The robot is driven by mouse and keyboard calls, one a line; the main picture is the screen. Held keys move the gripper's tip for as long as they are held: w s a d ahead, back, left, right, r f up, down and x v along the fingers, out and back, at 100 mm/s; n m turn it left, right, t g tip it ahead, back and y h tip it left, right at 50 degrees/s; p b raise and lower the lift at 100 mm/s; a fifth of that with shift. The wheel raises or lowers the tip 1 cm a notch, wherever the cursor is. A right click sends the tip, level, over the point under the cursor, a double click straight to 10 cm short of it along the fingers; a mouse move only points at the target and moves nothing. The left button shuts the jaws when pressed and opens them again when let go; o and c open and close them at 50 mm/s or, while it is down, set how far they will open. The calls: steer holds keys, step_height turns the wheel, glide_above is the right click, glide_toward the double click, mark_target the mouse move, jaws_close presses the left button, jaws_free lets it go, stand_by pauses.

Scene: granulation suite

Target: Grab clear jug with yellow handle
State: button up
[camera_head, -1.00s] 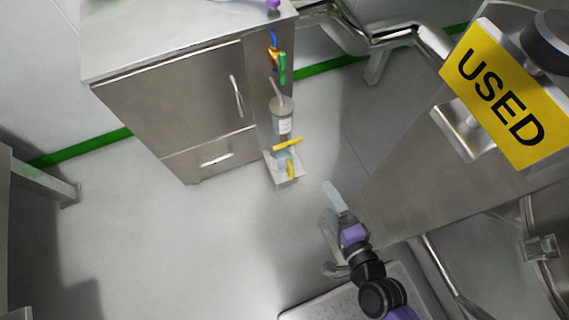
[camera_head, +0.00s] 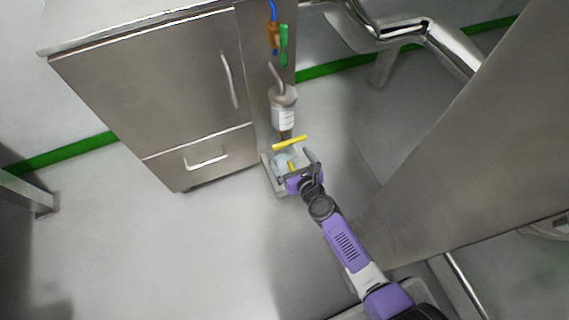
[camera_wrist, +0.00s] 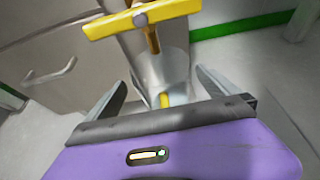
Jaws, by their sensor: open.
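The clear jug (camera_head: 283,159) with a yellow handle sits on a small grey shelf (camera_head: 268,178) on the cabinet's side. In the wrist view the see-through jug (camera_wrist: 174,66) stands just ahead, with a bit of its yellow handle showing low between my fingers. My gripper (camera_head: 292,161) is at the jug, its fingers spread on either side. In the wrist view my gripper (camera_wrist: 160,80) is open, and I cannot tell whether the fingers touch the jug. My gripper hides part of the jug and shelf in the head view.
A yellow crossbar (camera_head: 290,143) lies just beyond the jug. A lidded, labelled bottle (camera_head: 284,108) hangs above it, with blue, orange and green items (camera_head: 279,40) higher. The steel cabinet (camera_head: 150,85) stands left. A large steel panel (camera_head: 470,150) is at right. Floor at lower left is clear.

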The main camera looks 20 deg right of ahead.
steer(key=b+x, duration=0.2)
steer(key=x, duration=0.3)
steer(key=shift+w+f+b, duration=0.2)
steer(key=shift+f+b, duration=0.1)
steer(key=c, duration=1.6)
steer(key=shift+r, duration=0.15)
steer(key=shift+c, duration=0.6)
